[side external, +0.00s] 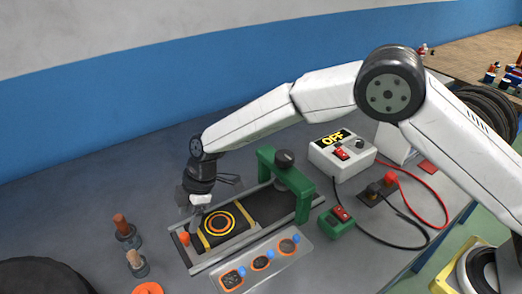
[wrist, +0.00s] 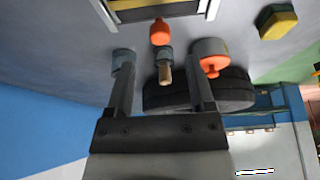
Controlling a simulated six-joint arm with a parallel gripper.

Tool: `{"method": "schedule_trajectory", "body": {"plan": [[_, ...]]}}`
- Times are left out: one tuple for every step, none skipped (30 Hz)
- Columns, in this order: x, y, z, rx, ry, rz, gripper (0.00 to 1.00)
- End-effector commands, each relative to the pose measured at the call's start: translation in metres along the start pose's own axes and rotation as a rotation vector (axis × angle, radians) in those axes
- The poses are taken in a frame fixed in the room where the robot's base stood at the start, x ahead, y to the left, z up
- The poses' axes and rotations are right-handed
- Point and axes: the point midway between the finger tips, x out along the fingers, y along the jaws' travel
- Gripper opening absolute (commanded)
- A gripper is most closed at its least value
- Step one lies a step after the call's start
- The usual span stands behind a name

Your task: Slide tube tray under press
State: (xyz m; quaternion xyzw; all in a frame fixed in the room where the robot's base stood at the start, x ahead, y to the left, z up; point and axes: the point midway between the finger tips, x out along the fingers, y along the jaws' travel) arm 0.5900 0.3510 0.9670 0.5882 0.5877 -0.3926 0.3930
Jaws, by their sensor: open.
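The tray (side external: 233,217), a dark slab with yellow edge strips and a disc with orange rings, lies in a metal-railed channel in the side view. An orange knob (side external: 184,238) stands at its left end and also shows in the wrist view (wrist: 160,32). The green press frame (side external: 304,200) spans the channel to the right of the disc, with a black knob on top. My gripper (side external: 197,212) is at the tray's left end, close to the orange knob. In the wrist view my gripper (wrist: 164,60) has its fingers spread apart with nothing held; contact is unclear.
An OFF-labelled box (side external: 342,155), a green switch (side external: 337,222) and cables lie to the right.

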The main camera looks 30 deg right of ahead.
Motion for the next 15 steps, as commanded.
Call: {"method": "schedule_trajectory", "body": {"plan": [[0.007, -0.001, 0.0, 0.0, -0.001, -0.003, 0.69], [0.011, -0.001, 0.0, -0.001, -0.001, -0.002, 0.69], [0.015, -0.001, 0.0, -0.001, -0.001, -0.003, 0.69], [0.019, -0.001, 0.0, 0.0, -0.001, -0.003, 0.69], [0.022, -0.001, 0.0, 0.0, -0.001, -0.003, 0.69], [0.027, -0.001, 0.0, 0.0, -0.001, -0.003, 0.69], [0.031, -0.001, 0.0, 0.0, -0.001, -0.003, 0.69], [0.034, -0.001, 0.0, 0.0, 0.0, -0.002, 0.69], [0.037, 0.0, 0.0, 0.0, 0.0, -0.001, 0.69], [0.04, -0.001, 0.0, 0.0, 0.0, -0.002, 0.69], [0.043, -0.001, 0.0, 0.0, -0.001, -0.002, 0.69], [0.045, -0.001, 0.0, 0.0, 0.0, -0.002, 0.69], [0.047, 0.0, 0.0, 0.0, 0.0, -0.002, 0.69], [0.049, 0.0, 0.0, 0.0, 0.0, -0.001, 0.69], [0.051, 0.0, 0.0, 0.0, 0.0, -0.001, 0.69]]}}
